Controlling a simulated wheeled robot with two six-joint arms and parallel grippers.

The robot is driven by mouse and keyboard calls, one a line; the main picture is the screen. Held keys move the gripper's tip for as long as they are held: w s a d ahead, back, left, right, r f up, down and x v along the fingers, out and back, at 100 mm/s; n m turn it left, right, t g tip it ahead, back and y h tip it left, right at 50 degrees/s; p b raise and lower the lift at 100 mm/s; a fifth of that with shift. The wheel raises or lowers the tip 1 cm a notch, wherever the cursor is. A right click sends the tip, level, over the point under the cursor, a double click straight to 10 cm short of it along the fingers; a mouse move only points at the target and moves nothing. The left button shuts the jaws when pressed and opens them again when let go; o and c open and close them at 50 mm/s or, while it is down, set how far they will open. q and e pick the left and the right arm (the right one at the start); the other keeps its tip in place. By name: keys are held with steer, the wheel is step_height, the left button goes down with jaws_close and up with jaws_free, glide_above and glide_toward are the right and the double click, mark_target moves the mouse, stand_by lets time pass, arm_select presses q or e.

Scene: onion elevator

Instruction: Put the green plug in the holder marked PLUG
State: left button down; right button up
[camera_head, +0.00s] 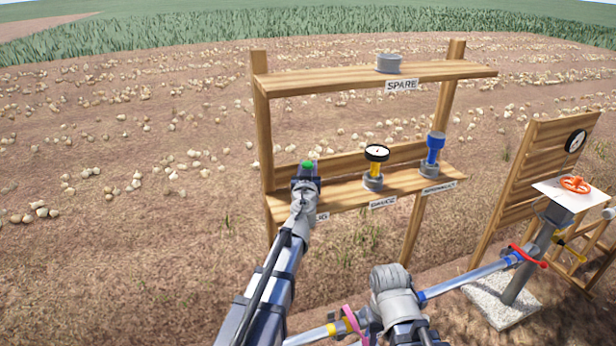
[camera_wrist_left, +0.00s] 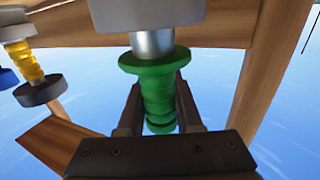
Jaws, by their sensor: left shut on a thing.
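The green plug (camera_head: 308,164) stands at the left end of the lower shelf in the head view, mostly hidden by my left gripper (camera_head: 306,177). In the left wrist view, which looks upside down, the gripper's fingers (camera_wrist_left: 158,110) are shut around the ribbed green plug (camera_wrist_left: 157,84). Its silver shank points at the grey holder (camera_wrist_left: 147,14) and meets its mouth; how deep it sits is hidden. The PLUG label (camera_head: 321,217) is partly covered by my arm, with only its last letters showing. My right gripper's fingers are not visible.
The gauge (camera_head: 376,165) and blue sprinkler (camera_head: 434,150) stand in holders to the right on the lower shelf. A grey SPARE holder (camera_head: 389,63) sits on the upper shelf. A pipe with an orange valve wheel (camera_head: 575,184) stands at the right.

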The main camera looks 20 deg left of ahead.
arm_select(q)
steer(key=shift+f, duration=0.5)
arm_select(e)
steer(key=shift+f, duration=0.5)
arm_select(q)
steer(key=shift+f, duration=0.1)
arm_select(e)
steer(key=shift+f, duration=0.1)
arm_select(q)
steer(key=shift+f+b, duration=0.3)
steer(key=shift+b, duration=0.15)
steer(key=c, duration=0.6)
jaws_free()
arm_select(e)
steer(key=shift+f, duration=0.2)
arm_select(q)
steer(key=shift+r, duration=0.1)
steer(key=shift+r+p, duration=0.4)
steer(key=shift+p, duration=0.1)
steer(key=v, duration=1.2)
steer(key=shift+f, duration=0.1)
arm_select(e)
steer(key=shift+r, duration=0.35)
